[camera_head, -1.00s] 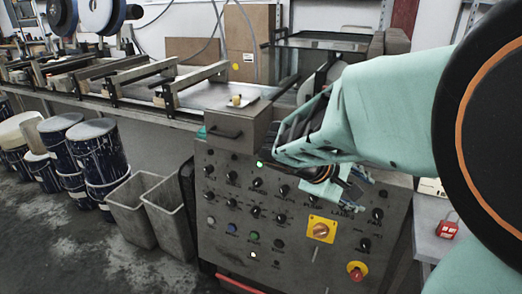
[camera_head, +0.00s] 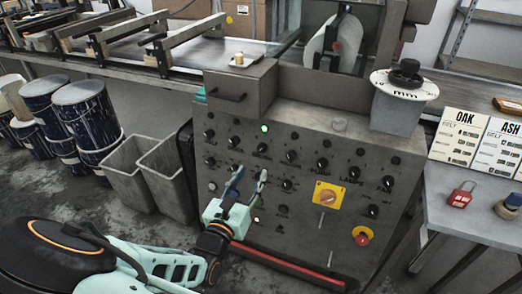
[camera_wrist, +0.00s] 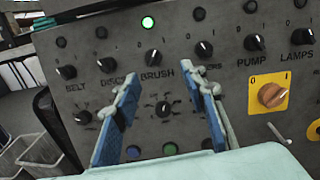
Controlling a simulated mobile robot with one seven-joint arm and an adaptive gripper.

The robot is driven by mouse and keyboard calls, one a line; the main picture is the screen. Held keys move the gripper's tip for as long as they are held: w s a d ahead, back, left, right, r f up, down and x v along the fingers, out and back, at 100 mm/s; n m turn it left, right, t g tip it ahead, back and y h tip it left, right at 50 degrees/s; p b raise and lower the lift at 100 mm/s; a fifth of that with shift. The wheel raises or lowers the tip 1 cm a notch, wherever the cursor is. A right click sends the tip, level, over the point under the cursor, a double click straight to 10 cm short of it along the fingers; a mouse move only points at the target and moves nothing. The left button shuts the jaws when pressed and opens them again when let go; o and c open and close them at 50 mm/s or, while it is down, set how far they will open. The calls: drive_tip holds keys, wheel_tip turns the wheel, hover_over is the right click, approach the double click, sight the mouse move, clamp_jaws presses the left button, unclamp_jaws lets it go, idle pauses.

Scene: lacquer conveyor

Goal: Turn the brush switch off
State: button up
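The brush switch is a small black knob (camera_wrist: 153,58) labelled BRUSH on the grey control panel, with a lit green lamp (camera_wrist: 148,22) above it. In the head view the knob (camera_head: 262,148) and its lamp (camera_head: 264,128) show in the panel's upper row. My gripper (camera_head: 249,178) is in front of the panel, below and slightly left of the knob. In the wrist view my two blue-padded fingers (camera_wrist: 165,105) are spread apart with nothing between them, and the knob shows above the gap. I cannot tell how far the fingertips are from the panel.
Several similar knobs surround it, including DISCS (camera_wrist: 107,64) and PUMP (camera_wrist: 254,42). An orange selector (camera_head: 327,196) and red stop button (camera_head: 362,236) sit to the right. Grey bins (camera_head: 164,172) stand left of the panel. A side table (camera_head: 455,215) is at the right.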

sight(260, 152)
drive_tip(key=shift+n+y, duration=0.3)
drive_tip(key=shift+n, duration=0.2)
drive_tip(key=x, duration=0.3)
drive_tip(key=b+x, duration=0.1)
drive_tip(key=x, duration=0.3)
drive_tip(key=b+x, duration=0.1)
drive_tip(key=x, duration=0.2)
drive_tip(key=shift+w+a+f, duration=0.25)
drive_tip(key=shift+w+a, duration=0.05)
clamp_jaws()
